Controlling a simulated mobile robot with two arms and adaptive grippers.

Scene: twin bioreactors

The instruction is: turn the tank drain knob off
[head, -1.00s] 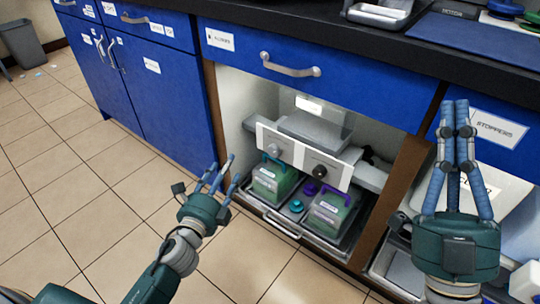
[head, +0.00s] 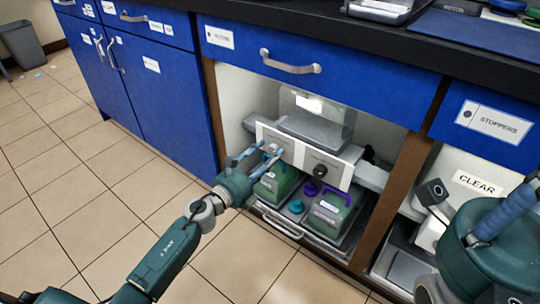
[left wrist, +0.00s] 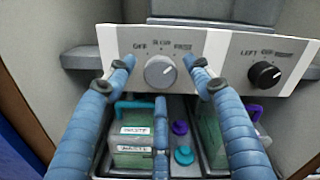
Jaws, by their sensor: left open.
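The white control panel (left wrist: 215,60) spans the open cabinet bay; it also shows in the head view (head: 328,168). In the left wrist view a silver knob (left wrist: 160,73) on its left part has OFF, SLOW and FAST printed around it. Which mark it points to is unclear. My left gripper (left wrist: 160,65) is open, its two upper fingers on either side of the silver knob; contact cannot be told. In the head view my left gripper (head: 258,153) partly covers that knob. My right gripper (head: 500,215) is at the lower right, partly out of frame.
A black knob (left wrist: 265,74) with LEFT and RIGHT marks sits on the panel's right. Below are green-filled tanks, one labelled WASTE (left wrist: 133,140), with teal (left wrist: 184,155) and purple (left wrist: 180,127) caps. A wooden divider (head: 394,200) bounds the bay at right.

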